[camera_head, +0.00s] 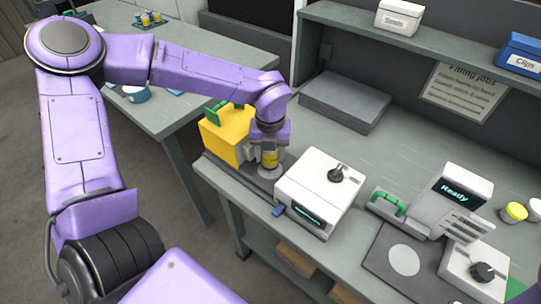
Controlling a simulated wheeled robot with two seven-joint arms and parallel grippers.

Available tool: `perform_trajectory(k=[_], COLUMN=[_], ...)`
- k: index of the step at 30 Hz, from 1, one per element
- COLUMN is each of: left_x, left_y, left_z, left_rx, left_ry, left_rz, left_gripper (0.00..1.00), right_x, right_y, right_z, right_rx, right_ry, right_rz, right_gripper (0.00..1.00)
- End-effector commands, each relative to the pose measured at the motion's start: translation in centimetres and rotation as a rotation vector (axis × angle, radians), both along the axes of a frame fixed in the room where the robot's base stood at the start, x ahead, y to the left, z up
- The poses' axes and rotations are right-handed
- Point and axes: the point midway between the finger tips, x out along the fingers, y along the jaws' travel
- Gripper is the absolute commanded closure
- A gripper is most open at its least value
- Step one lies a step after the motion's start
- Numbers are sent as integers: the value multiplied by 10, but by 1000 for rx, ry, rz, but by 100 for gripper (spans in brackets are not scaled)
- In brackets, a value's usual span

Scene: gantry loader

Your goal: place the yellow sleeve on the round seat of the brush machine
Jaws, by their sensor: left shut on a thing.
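My left gripper (268,148) comes down from above and is shut on the yellow sleeve (270,160), a small upright cylinder. The sleeve is just right of a yellow machine (226,136) with a green part on top, over that machine's grey base (256,175). I cannot tell whether the sleeve touches the base. The gripper hides what lies directly beneath and behind it, and no round seat shows clearly there. No label shows which machine is the brush machine. My right gripper is not in view.
A white box with a black knob (318,192) stands close right of the sleeve. Farther right is a machine with a "Ready" screen (457,196), a green handle (387,203) and a pale disc (404,260). Grey sheets (345,100) lie behind.

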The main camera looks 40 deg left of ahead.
Motion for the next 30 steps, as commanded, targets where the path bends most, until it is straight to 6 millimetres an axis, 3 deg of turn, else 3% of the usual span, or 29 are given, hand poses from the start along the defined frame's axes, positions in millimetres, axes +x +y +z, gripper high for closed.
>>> perform_trajectory(k=[4,15,16,25,30], left_x=[-1,-1,-1,-1,0], left_y=[-1,-2,-2,-2,-2], left_z=[-19,-25,-24,-22,1], left_rx=[-1,-1,-1,-1,-1], left_ry=[1,0,2,1,-6], left_rz=[-3,-2,-2,-2,-1], left_gripper=[94,94,38,38,38], right_x=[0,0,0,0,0], right_y=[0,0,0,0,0], right_z=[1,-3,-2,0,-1], right_rx=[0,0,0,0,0], right_ry=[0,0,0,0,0], right_rz=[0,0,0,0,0], right_gripper=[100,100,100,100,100])
